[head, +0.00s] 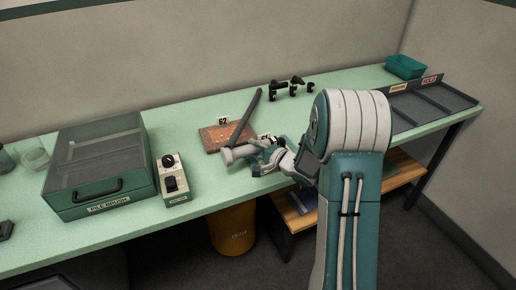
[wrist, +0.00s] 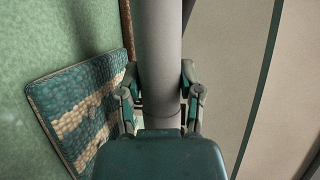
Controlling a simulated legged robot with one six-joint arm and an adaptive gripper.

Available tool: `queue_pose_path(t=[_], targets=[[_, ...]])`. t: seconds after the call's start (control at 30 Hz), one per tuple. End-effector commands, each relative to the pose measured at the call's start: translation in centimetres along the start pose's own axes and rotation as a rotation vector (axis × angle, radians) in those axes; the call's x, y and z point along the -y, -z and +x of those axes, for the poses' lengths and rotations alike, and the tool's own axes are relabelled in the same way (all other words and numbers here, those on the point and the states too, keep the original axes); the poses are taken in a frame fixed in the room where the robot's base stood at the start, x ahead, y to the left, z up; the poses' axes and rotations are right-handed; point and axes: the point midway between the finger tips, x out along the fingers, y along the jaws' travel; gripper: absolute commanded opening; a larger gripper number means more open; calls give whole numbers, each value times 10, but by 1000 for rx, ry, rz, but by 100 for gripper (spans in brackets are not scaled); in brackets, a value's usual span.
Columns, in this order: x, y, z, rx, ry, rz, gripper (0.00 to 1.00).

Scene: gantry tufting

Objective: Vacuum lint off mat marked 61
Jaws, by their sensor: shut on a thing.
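My gripper (head: 268,157) is shut on a grey tube (head: 241,152), over the bench's front part. In the wrist view the tube (wrist: 160,50) runs between both fingers (wrist: 160,95). In the head view a long dark bar (head: 248,115) rises from the tube's left end; I cannot tell how they join. A teal and cream pebbled mat (wrist: 75,100) lies left of the gripper in the wrist view, apart from it. An orange-brown mat (head: 212,138) lies behind the tube, by a tag reading 62 (head: 223,120). Another tag (head: 265,137) is mostly hidden by my gripper; its number is unreadable.
A dark-lidded green box marked PILE BRUSH (head: 100,165) and a knobbed control box (head: 172,180) stand left. Black fittings (head: 290,88) lie at the back. A divided dark tray (head: 432,104) and a green bin (head: 405,67) are right. An orange bucket (head: 233,230) stands below.

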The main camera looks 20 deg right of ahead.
Motion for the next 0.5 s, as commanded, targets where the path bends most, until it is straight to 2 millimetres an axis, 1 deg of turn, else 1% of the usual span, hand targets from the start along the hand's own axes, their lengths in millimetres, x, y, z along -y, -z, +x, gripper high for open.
queue_pose_path(t=[0.3, 0.5], targets=[[3, -7, 17, 1, 2, 0, 0], [1, -18, 10, -1, 1, 1, 0]])
